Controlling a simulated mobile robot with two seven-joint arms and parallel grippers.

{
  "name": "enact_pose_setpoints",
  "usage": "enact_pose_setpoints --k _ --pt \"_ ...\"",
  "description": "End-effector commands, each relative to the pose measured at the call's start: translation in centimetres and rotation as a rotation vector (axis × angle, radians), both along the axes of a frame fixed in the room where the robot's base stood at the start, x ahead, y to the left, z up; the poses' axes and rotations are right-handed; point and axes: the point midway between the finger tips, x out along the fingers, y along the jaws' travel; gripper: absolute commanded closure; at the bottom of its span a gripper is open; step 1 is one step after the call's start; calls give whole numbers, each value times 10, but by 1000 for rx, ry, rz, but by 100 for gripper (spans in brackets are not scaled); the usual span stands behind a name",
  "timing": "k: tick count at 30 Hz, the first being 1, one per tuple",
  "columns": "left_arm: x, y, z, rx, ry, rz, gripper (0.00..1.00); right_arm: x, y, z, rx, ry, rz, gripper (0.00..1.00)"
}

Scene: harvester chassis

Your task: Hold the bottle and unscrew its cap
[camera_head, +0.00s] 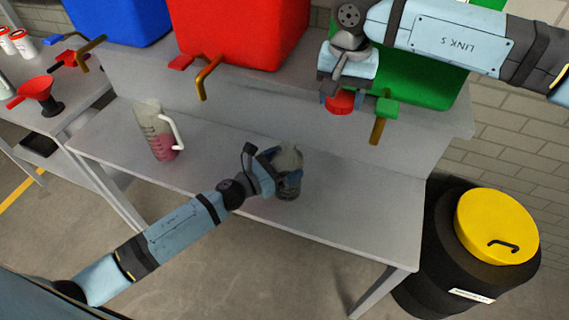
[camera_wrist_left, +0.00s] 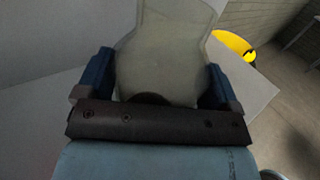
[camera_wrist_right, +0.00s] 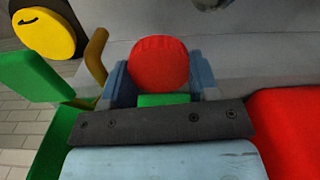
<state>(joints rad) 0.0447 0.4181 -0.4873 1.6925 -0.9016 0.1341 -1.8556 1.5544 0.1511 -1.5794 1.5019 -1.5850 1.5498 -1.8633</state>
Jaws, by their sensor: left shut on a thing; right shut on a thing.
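The bottle (camera_head: 289,160) is pale and translucent and stands at the front of the grey bench. My left gripper (camera_head: 279,170) is shut around its body; the left wrist view shows the bottle (camera_wrist_left: 160,55) between both fingers (camera_wrist_left: 158,85), its top cut off by the frame. The red cap (camera_head: 340,102) is in the air, up and to the right of the bottle and apart from it. My right gripper (camera_head: 338,94) is shut on the cap; in the right wrist view the round cap (camera_wrist_right: 158,62) sits between the fingers (camera_wrist_right: 158,82).
Blue (camera_head: 118,18), red (camera_head: 240,30) and green (camera_head: 415,80) containers with taps stand on the raised shelf behind. A jug (camera_head: 152,125) with pink liquid stands on the bench at left. A black barrel with a yellow lid (camera_head: 497,227) stands at right. The bench's right part is clear.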

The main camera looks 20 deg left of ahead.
Motion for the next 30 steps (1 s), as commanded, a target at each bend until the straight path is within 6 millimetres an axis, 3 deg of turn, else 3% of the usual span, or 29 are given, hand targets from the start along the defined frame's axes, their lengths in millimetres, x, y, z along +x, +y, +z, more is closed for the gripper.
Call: enact_pose_setpoints --k 3,4,6,16,30 --pt "0 0 -5 0 0 0 79 0 0 -6 0 0 0 74" --pt "0 0 -5 0 0 0 11 0 0 -5 0 0 0 74" --pt "0 0 -3 0 0 0 0 0 0 -4 0 0 0 74" --pt "-2 2 1 1 1 0 0 0 0 1 0 0 0 74" --pt "-79 57 -2 0 3 0 0 0 0 -22 0 0 0 74"
